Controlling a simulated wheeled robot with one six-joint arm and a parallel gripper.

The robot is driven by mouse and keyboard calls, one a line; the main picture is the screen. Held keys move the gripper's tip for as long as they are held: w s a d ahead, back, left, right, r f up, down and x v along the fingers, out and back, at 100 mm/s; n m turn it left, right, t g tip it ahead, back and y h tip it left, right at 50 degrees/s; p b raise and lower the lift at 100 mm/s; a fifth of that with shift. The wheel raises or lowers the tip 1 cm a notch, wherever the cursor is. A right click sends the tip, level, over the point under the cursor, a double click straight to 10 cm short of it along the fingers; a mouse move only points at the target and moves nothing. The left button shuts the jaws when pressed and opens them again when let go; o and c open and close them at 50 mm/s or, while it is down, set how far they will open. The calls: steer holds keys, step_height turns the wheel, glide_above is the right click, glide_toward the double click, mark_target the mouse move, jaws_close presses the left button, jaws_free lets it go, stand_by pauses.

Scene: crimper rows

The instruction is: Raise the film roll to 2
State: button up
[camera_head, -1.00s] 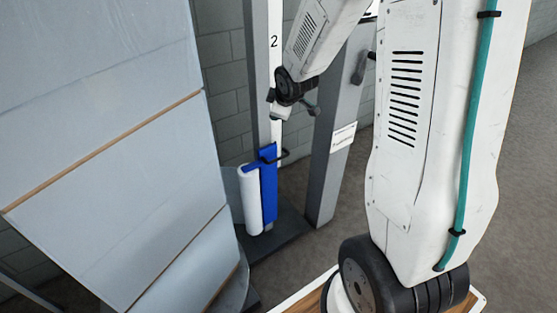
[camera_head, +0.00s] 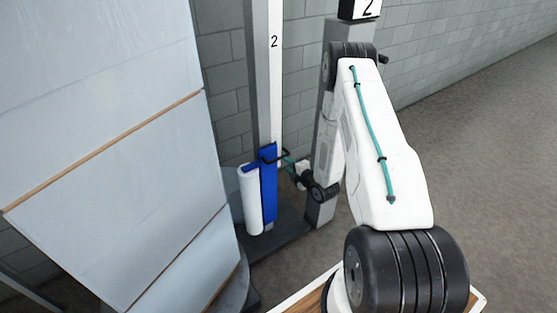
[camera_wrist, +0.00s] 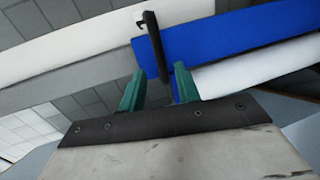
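The white film roll (camera_head: 250,202) stands upright low on the mast, beside a blue carriage (camera_head: 269,200). A black handle (camera_head: 270,157) sticks out from the top of the carriage. The number 2 mark (camera_head: 274,41) is on the mast's white strip, well above the carriage. My gripper (camera_head: 287,161) is at the handle. In the wrist view its two teal fingers (camera_wrist: 158,78) are apart, with the end of the black handle (camera_wrist: 154,45) between their tips. The blue carriage (camera_wrist: 230,35) and the white roll (camera_wrist: 260,68) lie beyond them.
A large film-wrapped load (camera_head: 120,140) fills the left, close to the roll. A grey post (camera_head: 325,205) with a black-topped sign reading 2 (camera_head: 366,9) stands right of the mast, behind my arm. Open floor (camera_head: 490,150) lies to the right.

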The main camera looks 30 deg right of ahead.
mark_target(278, 158)
steer(key=x, duration=0.7)
steer(key=shift+w+f, duration=0.1)
steer(key=shift+w, duration=0.2)
jaws_close()
